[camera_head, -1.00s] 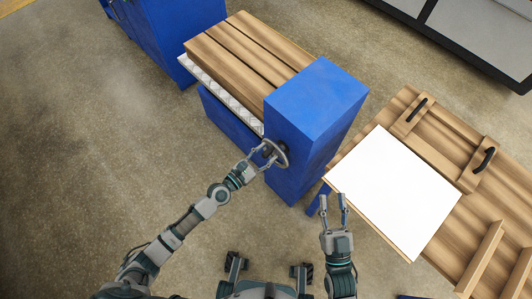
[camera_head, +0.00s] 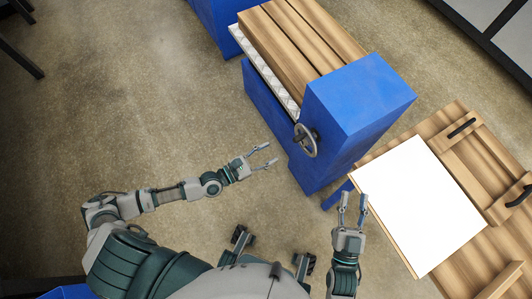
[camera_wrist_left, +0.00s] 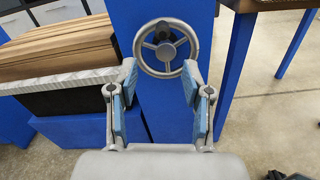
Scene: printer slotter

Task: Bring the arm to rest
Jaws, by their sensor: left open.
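My left gripper (camera_head: 263,156) is open and empty, held over the floor to the left of the blue machine (camera_head: 355,105). It is apart from the machine's round metal handwheel (camera_head: 306,141). In the left wrist view the handwheel (camera_wrist_left: 165,48) stands beyond and between the spread fingers of my left gripper (camera_wrist_left: 163,90), with a gap before it. My right gripper (camera_head: 353,205) has its fingers apart and is empty. It is near the left edge of the wooden table with the white sheet (camera_head: 418,205).
Wooden boards (camera_head: 300,40) lie on the machine's bed behind the blue housing. The wooden table (camera_head: 465,262) at the right carries black handles and a white sheet. Open concrete floor (camera_head: 130,110) spreads to the left.

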